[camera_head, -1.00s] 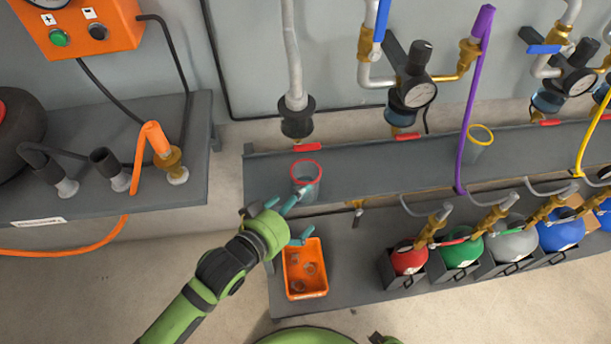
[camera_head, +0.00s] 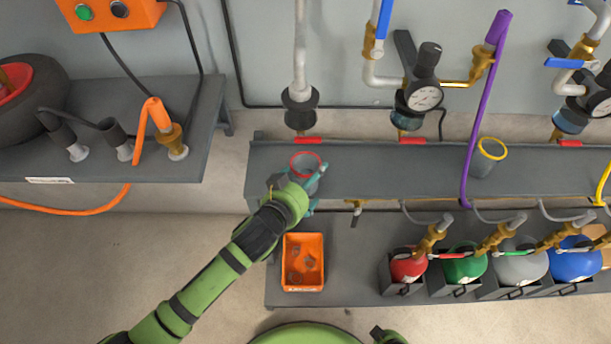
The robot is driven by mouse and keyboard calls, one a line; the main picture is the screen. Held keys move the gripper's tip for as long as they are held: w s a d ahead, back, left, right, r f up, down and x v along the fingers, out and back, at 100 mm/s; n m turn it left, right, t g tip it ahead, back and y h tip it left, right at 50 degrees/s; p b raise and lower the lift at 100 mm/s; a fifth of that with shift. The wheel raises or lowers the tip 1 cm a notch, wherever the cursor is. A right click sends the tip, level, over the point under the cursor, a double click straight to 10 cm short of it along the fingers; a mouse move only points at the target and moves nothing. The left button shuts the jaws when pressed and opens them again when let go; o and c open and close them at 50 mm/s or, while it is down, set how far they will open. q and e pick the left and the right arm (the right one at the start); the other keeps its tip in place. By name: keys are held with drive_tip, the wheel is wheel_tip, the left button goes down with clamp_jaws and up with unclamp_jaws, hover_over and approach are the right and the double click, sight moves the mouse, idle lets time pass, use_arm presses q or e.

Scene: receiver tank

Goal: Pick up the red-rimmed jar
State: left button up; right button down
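The red-rimmed jar (camera_head: 305,164) stands upright on the grey upper shelf, below the black pipe fitting. It is a grey, see-through cup with a red ring at its top. My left gripper (camera_head: 314,190) is at the jar, with one teal finger at the jar's right side near the rim. The other finger is mostly hidden behind the green wrist, so I cannot tell whether the fingers touch the jar or have closed on it. My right gripper does not show clearly.
A yellow-rimmed jar (camera_head: 487,157) stands farther right on the shelf (camera_head: 400,175), near a purple hose (camera_head: 483,105). An orange bin (camera_head: 303,262) sits below my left gripper. Several coloured tanks (camera_head: 464,266) stand at lower right. The shelf between the jars is mostly clear.

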use_arm(q)
drive_tip(key=c, duration=1.1)
